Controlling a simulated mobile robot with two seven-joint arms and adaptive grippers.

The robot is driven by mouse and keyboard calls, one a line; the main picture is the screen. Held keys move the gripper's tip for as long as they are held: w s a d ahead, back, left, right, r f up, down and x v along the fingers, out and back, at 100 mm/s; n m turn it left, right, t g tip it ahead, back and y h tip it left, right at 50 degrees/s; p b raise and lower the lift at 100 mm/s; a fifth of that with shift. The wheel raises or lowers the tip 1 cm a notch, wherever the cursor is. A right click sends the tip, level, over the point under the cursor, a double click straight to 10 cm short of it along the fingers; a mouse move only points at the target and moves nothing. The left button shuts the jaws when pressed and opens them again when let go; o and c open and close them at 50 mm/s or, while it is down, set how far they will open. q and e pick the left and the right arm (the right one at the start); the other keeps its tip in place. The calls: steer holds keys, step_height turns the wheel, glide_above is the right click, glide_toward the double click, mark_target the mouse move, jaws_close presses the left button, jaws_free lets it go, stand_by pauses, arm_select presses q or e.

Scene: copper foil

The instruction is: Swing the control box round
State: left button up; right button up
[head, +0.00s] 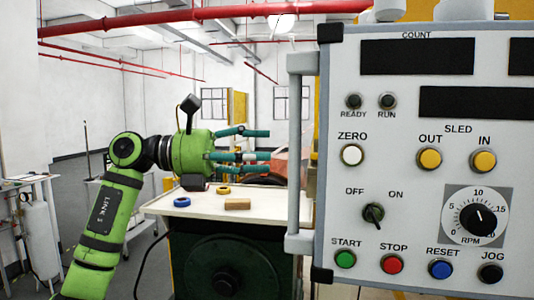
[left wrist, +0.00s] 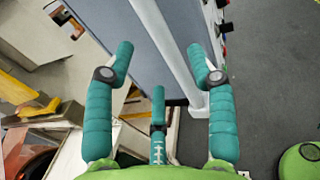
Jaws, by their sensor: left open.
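The control box (head: 410,150) fills the right of the head view, its front with dials, buttons and dark displays facing me. A pale upright handle (head: 294,150) runs along its left edge. My left gripper (head: 266,147) is open and empty, its teal fingers pointing right at the handle, just short of it in the picture. In the left wrist view the handle (left wrist: 172,50) runs slantwise between the spread fingers of the gripper (left wrist: 160,75), in front of the box's grey side (left wrist: 120,20). I cannot tell whether any finger touches it. My right gripper is not in view.
A white cart with a cylinder (head: 38,228) stands far left.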

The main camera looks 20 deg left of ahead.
arm_select(q)
steer(key=shift+s+a, duration=0.25)
steer(key=shift+a, duration=0.45)
steer(key=shift+d, duration=0.1)
